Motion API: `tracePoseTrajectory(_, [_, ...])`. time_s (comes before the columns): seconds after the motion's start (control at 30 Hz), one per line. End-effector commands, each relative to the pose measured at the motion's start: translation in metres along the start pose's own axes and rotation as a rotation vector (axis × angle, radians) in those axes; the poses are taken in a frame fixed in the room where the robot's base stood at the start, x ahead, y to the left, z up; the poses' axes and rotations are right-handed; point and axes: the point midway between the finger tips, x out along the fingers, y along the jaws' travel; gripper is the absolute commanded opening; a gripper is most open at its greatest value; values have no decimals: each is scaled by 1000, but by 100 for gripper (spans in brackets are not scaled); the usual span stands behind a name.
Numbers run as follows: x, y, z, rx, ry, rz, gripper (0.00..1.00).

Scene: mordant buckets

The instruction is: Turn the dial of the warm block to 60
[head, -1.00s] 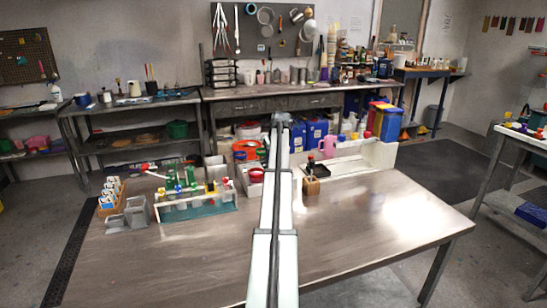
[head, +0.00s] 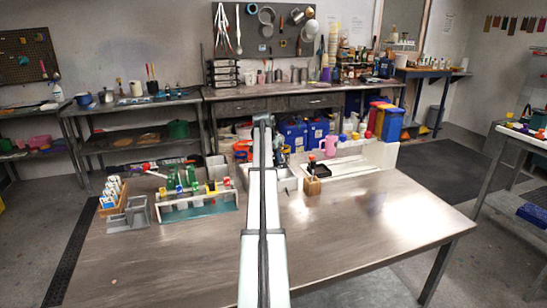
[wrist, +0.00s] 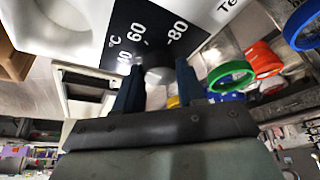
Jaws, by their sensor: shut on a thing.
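The warm block's black scale panel (wrist: 150,30) shows in the wrist view, set in a white housing (wrist: 90,20). The panel reads °C, with 60 and 80 clear and a lower number partly hidden at the left. The grey dial (wrist: 158,74) sits below these numbers, between the fingers of my gripper (wrist: 158,88). My gripper is shut on the dial. I cannot make out a pointer on the dial, so its setting is unclear. In the head view my arm hides the gripper and the dial.
Green (wrist: 231,75) and blue (wrist: 303,27) rings are at right in the wrist view. In the head view, a rack of coloured-capped items (head: 200,210) stands left of my arm, and a wooden block (head: 312,186) stands right. The front right tabletop (head: 390,215) is clear.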

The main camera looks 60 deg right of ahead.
Motion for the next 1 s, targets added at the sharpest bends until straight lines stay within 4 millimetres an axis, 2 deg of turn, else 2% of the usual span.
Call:
tracePoseTrajectory(0.43, [0,-2,1,240,-3,100,9])
tracePoseTrajectory(1.0, [0,-2,1,290,-3,120,9])
